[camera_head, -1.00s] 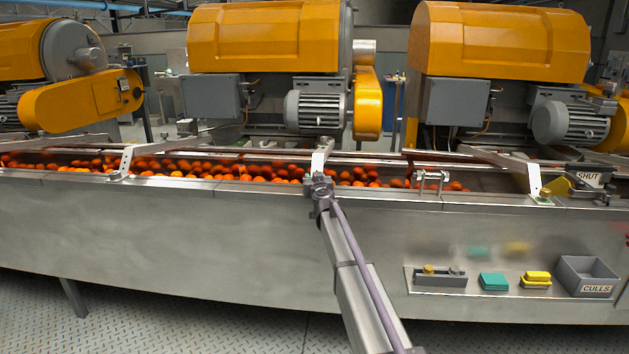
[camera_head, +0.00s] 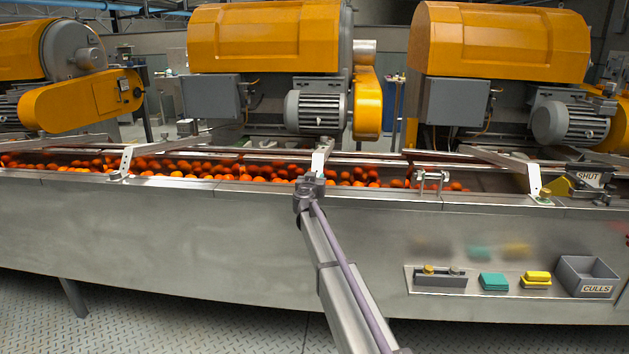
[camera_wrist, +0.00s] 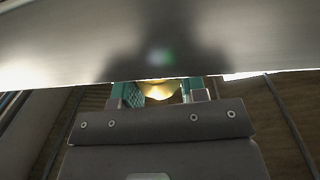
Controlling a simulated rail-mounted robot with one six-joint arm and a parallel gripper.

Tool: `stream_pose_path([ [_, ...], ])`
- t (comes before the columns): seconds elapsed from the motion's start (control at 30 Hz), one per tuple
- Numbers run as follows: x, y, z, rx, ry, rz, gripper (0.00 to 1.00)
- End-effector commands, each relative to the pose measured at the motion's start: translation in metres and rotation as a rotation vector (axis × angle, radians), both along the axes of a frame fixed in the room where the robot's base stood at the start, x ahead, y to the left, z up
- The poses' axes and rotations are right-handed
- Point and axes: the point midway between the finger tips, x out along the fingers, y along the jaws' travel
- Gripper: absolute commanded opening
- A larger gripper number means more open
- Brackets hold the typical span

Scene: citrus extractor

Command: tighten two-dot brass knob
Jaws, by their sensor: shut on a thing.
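A brass knob (camera_wrist: 160,91) shows in the wrist view between the two teal-padded fingers of my gripper (camera_wrist: 158,92). The gripper is shut on the knob, with one pad at each side of it. Part of the knob is hidden, and I cannot make out any dots. In the head view my gripper (camera_head: 313,180) is at the trough's front rail, at the foot of the middle metal bracket (camera_head: 321,157). There the wrist hides the knob.
Oranges (camera_head: 215,169) fill much of the trough behind the steel front wall (camera_head: 150,225). A clamp-like fitting (camera_head: 432,178) stands on the rail to the right. A low shelf (camera_head: 408,284) holds a small rack, teal and yellow blocks and a CULLS bin (camera_head: 588,276).

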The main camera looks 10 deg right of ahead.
Motion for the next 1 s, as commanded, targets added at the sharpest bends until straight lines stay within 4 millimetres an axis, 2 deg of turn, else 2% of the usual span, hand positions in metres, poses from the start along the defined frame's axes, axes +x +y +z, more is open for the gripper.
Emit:
stream_pose_path([
  [0.5, 0.0024, 0.0008, 0.0004, -0.001, -0.001, -0.375, 0.15],
  [1.0, 0.0007, 0.0001, 0.0006, -0.002, -0.001, -0.464, 0.15],
])
